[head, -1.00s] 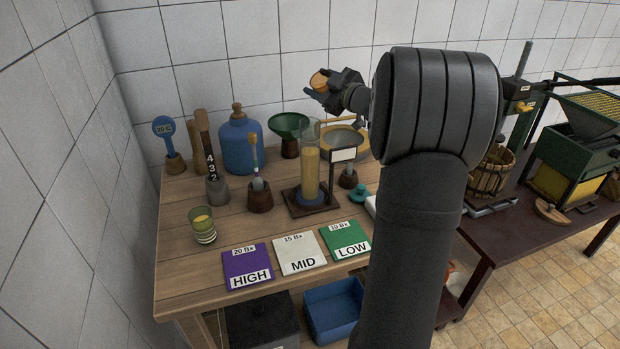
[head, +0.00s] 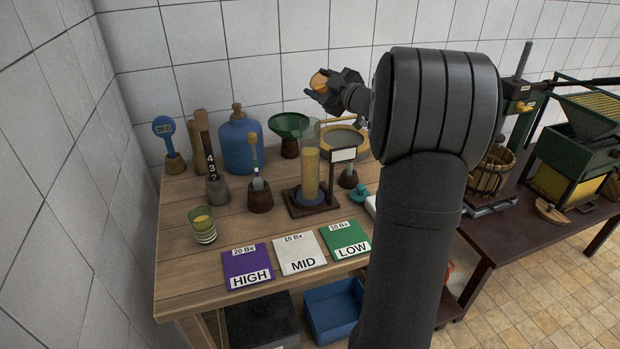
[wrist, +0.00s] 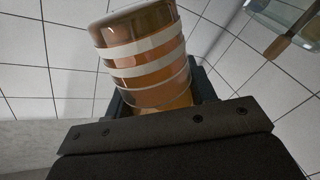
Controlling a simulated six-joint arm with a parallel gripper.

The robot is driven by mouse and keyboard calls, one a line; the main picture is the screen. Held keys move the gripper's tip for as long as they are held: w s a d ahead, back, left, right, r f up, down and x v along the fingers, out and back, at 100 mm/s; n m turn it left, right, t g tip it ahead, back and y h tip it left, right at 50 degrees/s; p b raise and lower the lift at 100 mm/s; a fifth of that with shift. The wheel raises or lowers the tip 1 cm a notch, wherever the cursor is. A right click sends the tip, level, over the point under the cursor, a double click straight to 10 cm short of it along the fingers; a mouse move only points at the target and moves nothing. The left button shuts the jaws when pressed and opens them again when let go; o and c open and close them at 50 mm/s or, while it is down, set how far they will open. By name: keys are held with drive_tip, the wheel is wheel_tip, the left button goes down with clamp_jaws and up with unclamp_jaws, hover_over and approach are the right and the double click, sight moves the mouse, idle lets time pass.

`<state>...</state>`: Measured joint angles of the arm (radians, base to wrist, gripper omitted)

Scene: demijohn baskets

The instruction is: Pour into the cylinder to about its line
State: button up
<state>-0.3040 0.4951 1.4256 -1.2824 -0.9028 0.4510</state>
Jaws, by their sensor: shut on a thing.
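My gripper (head: 321,91) is shut on a banded glass (head: 318,81) with amber contents, held high above the back of the wooden table. In the wrist view the glass (wrist: 140,55) has white bands and sits between the jaws, looking tilted. The tall clear cylinder (head: 311,165) stands upright on a dark wooden base, below the glass. Pale yellow liquid fills much of it, with clear wall above. I cannot make out its line. No stream shows between glass and cylinder.
A small sign (head: 343,155) stands right of the cylinder, with a wide pan (head: 340,128) behind. A green funnel (head: 289,125) and blue jug (head: 240,150) stand back left. A similar banded glass (head: 202,228) is at front left. HIGH, MID and LOW cards (head: 300,254) line the front.

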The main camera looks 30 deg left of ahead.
drive_tip(key=shift+s+f+n, duration=0.1)
drive_tip(key=shift+f+n, duration=0.3)
drive_tip(key=shift+n, duration=0.75)
drive_tip(key=shift+s+f+n, duration=0.1)
drive_tip(key=shift+f+n, duration=0.25)
drive_tip(key=shift+n, duration=0.8)
idle(5.7)
